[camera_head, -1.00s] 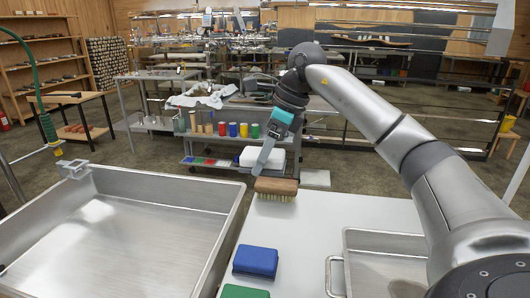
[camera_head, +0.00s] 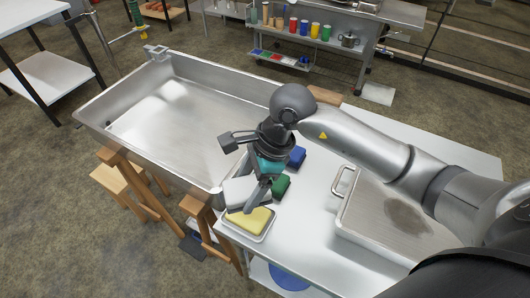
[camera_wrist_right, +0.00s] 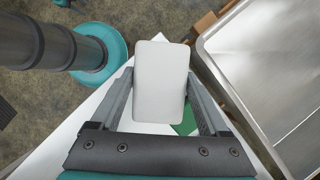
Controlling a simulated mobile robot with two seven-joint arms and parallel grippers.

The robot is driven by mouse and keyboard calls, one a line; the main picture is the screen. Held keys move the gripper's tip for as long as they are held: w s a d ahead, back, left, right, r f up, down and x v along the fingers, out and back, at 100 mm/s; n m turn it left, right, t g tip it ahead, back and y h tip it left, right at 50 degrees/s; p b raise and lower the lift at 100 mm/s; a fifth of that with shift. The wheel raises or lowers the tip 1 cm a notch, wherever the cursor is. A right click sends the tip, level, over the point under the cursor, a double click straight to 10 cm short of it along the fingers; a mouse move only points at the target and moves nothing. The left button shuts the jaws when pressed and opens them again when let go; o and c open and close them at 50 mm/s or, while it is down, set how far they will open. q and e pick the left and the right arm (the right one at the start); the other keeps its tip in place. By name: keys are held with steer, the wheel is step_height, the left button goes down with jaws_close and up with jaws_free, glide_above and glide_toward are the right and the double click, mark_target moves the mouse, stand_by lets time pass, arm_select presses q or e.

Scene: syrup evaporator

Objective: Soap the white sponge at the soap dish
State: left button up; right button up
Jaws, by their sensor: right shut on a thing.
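The white sponge (camera_head: 238,190) is in my right gripper (camera_head: 256,192), beside and partly above the soap dish. In the right wrist view the sponge (camera_wrist_right: 160,80) is held between the two fingers. The soap dish (camera_head: 229,229) is a shallow pale tray at the near left corner of the counter, with a yellow bar of soap (camera_head: 252,219) in it. One finger partly covers the soap. I cannot tell whether the sponge touches the soap. The dish is not visible in the right wrist view. My left gripper is not in view.
A green block (camera_head: 281,186) and a blue block (camera_head: 297,156) lie on the white counter (camera_head: 309,205), right of the gripper. A large steel pan (camera_head: 180,110) is at left; a steel tray with a handle (camera_head: 395,215) is at right.

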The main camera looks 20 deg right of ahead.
steer(key=shift+s+a, duration=0.2)
steer(key=shift+s, duration=0.05)
steer(key=shift+f, duration=0.2)
steer(key=shift+w+f+b, duration=0.1)
steer(key=shift+f+b, duration=2)
steer(key=shift+f, duration=0.75)
steer(key=shift+f+b, duration=0.55)
steer(key=shift+b, duration=0.05)
steer(key=shift+r, duration=0.1)
steer(key=shift+r+p, duration=2.5)
steer(key=shift+r, duration=1)
